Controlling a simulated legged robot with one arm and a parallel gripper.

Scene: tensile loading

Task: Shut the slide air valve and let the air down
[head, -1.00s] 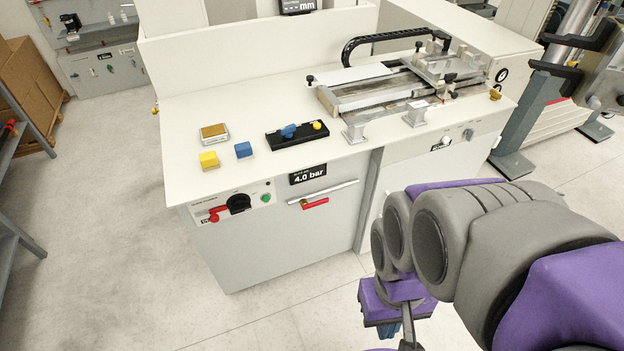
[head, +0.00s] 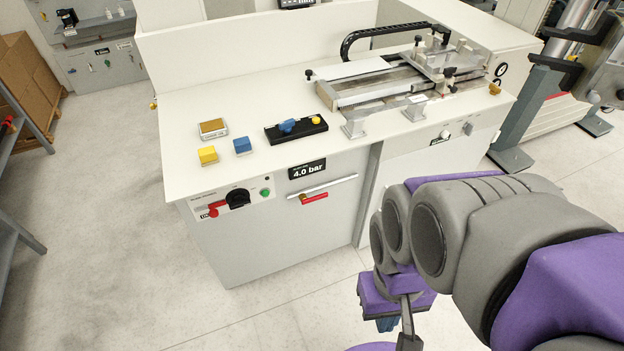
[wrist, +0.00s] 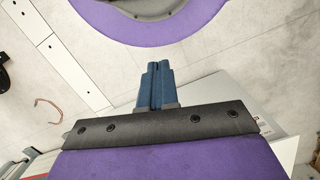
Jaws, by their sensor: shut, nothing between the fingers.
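A valve with a red lever (head: 314,198) sits on a silver pipe (head: 338,186) on the front of the white cabinet. The lever lies roughly along the pipe. A black display (head: 307,170) above it reads 4.0 bar; its small top line is too small to read. My gripper (head: 388,324) hangs low in front of the cabinet, below and to the right of the valve and apart from it. In the wrist view my blue fingers (wrist: 157,85) are together and hold nothing. The valve cannot be made out in the wrist view.
Yellow (head: 207,155) and blue (head: 242,145) blocks and a slide machine (head: 400,82) stand on top. Floor left is clear.

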